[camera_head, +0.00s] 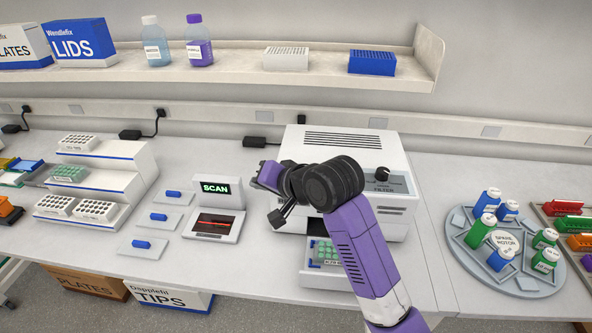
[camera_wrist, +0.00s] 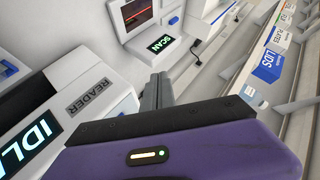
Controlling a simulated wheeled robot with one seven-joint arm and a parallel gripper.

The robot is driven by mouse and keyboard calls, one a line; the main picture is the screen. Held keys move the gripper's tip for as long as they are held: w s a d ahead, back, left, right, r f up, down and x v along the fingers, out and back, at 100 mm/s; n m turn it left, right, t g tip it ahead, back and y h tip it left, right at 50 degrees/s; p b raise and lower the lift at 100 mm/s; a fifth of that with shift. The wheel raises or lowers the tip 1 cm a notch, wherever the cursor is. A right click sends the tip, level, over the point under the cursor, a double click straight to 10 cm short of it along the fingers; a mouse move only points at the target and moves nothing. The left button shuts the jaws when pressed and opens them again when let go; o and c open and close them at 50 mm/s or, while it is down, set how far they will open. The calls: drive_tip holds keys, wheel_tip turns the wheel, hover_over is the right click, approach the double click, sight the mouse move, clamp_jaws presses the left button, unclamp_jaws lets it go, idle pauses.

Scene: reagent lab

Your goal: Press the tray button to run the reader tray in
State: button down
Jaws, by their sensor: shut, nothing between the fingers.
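The reader (camera_head: 345,142) is a white box at the middle of the bench. Its tray (camera_head: 318,279) is out at the front, with a green-topped plate (camera_head: 322,252) on it. In the wrist view the reader (camera_wrist: 118,88) is close on the left, with a READER label and a lit display (camera_wrist: 30,145) that seems to read IDLE.
A scanner with a lit SCAN display (camera_head: 216,188) stands left of the reader, beside small pads with blue items. A FILTER knob (camera_head: 382,173) is on the reader's right front. A spare rotor (camera_head: 508,262) with bottles is at right. A shelf (camera_head: 230,73) runs behind.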

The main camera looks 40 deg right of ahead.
drive_tip(key=s+d+r+m+g+h+p, duration=0.1)
drive_tip(key=d+r+g+h, duration=0.1)
drive_tip(key=d+r, duration=0.7)
drive_tip(key=shift+d+g, duration=0.3)
drive_tip(key=shift+d, duration=0.9)
drive_tip(key=shift+f, duration=0.1)
wheel_tip(320, 180, down, 6)
drive_tip(key=b, duration=0.7)
drive_tip(key=shift+f, duration=0.25)
drive_tip(key=shift+f+b, duration=0.5)
drive_tip(key=shift+f, duration=0.6)
drive_tip(key=shift+f, duration=0.4)
